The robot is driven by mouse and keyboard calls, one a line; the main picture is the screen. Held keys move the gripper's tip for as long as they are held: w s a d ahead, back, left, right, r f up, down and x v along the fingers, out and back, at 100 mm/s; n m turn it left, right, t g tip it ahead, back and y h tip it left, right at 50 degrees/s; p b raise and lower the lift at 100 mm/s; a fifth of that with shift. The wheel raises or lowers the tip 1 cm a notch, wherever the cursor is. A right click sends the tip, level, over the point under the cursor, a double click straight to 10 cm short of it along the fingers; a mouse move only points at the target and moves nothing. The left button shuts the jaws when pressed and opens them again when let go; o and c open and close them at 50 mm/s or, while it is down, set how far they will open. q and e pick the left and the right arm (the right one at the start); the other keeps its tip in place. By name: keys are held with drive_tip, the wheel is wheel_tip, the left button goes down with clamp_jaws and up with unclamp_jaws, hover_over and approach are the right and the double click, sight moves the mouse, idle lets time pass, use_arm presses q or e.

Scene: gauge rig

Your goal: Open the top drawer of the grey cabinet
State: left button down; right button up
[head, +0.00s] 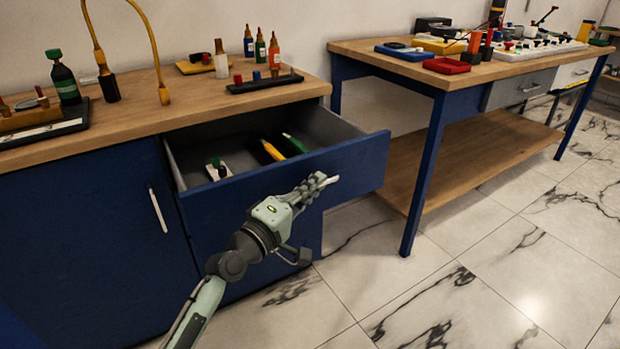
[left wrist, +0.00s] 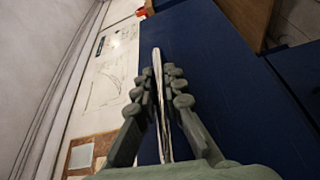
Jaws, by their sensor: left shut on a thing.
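The cabinet (head: 80,235) under the left worktop looks dark blue on the outside, not grey. Its top drawer (head: 350,165) is pulled well out, showing a grey inside. My left gripper (head: 314,186) is at the drawer's blue front, shut on its pale bar handle (head: 330,181). In the left wrist view, the handle (left wrist: 156,62) runs between the two fingers of my left gripper (left wrist: 164,75), with the blue drawer front (left wrist: 215,60) behind it. The fingers hide part of the handle. My right gripper is not in view.
The drawer holds a yellow pen-like thing (head: 272,151), a green one (head: 295,143) and a small white block (head: 218,172). Bottles and a black rack (head: 265,82) stand on the worktop above. A second bench (head: 430,75) stands to the right. Tiled floor (head: 450,290) in front is clear.

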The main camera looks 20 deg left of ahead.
use_arm(q)
drive_tip(key=shift+s+d, duration=0.4)
drive_tip(key=shift+d, duration=0.05)
drive_tip(key=c, duration=1.6)
unclamp_jaws()
drive_tip(key=v, duration=1.2)
